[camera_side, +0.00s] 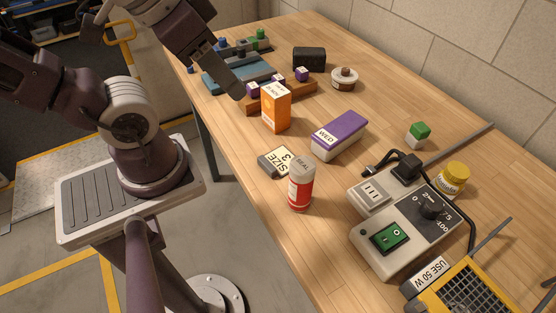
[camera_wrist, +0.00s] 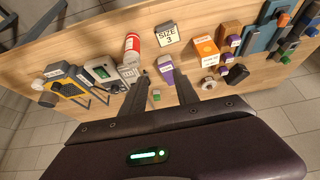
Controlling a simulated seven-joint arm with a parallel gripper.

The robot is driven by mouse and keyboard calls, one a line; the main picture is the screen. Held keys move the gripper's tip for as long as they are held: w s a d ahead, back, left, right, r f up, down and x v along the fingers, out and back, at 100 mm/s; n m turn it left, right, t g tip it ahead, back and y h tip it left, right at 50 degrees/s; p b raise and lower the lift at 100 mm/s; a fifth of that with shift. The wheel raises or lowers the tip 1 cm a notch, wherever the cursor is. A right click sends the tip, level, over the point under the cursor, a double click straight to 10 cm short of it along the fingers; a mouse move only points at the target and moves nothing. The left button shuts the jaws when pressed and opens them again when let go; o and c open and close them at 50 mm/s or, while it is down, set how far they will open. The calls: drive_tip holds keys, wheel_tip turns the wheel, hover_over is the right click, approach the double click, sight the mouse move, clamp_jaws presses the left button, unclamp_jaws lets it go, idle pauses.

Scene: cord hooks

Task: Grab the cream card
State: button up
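A cream card reading "SIZE 3" (camera_side: 280,161) lies on a dark grey block on the wooden table, left of the purple box and behind the red-and-white bottle. It also shows at the top middle of the wrist view (camera_wrist: 167,34). Another pale label, "USE 50 W" (camera_side: 430,272), is by the yellow device at the front right. My gripper (camera_wrist: 161,76) is open, its two dark fingers spread apart with nothing held. It is away from the "SIZE 3" card. In the side view only a dark part of my arm's end shows at the top.
The red-and-white bottle (camera_side: 300,186) stands close to the card. An orange box (camera_side: 276,110) and a purple "WED" box (camera_side: 339,135) are behind it. A grey switch box (camera_side: 400,236) with a cord lies to the right. The table's left edge is near the card.

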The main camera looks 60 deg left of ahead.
drive_tip(key=shift+o, duration=1.4)
